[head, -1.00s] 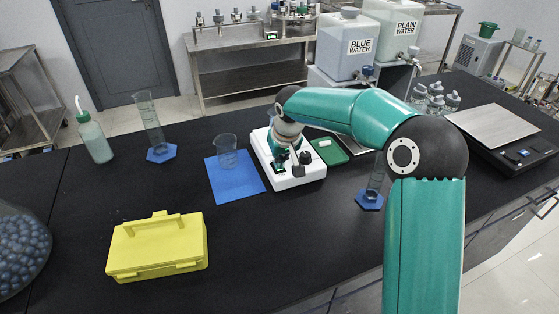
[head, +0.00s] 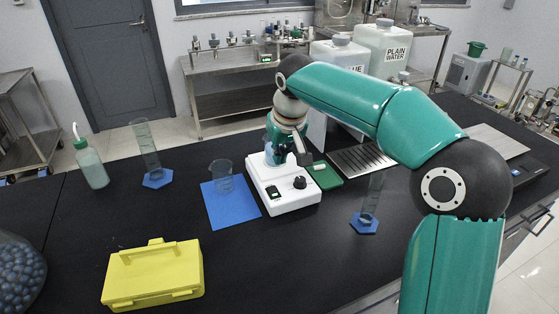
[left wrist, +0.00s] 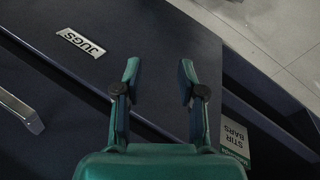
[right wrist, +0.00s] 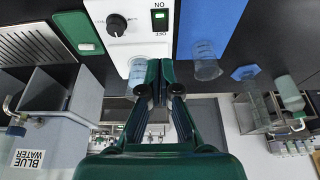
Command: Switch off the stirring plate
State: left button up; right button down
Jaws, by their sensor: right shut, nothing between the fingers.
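The white stirring plate (head: 290,203) stands on the black bench in the head view. Its black knob (head: 299,183) and black switch (head: 273,193) are on its front. In the right wrist view, the plate (right wrist: 128,42) shows the knob (right wrist: 116,25) and the switch (right wrist: 161,20), with ON and OFF upside down; its rocker position is too small to tell. A clear beaker (right wrist: 137,72) stands on the plate, partly hidden by my gripper. My right gripper (head: 304,158) is shut and empty above the plate, apart from the switch.
A beaker (head: 222,173) stands on a blue mat (head: 233,208) left of the plate. A green tray (head: 325,176) lies to the right. A cylinder (head: 371,196) stands on a blue base further right. A yellow box (head: 153,274) sits at front left, with clear bench between.

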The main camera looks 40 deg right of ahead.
dwell(0.3)
jog(key=w+n+p, duration=0.1)
jog(key=n, duration=0.5)
jog(key=w+n+g+p, duration=0.1)
jog(key=n, duration=0.5)
jog(key=w+n+g+p, duration=0.1)
jog(key=w+n, duration=0.1)
jog(key=n, duration=0.4)
jog(key=shift+d+r+y, duration=0.3)
jog(key=shift+d+r, duration=0.05)
jog(key=shift+r, duration=0.05)
jog(key=shift+s, duration=0.1)
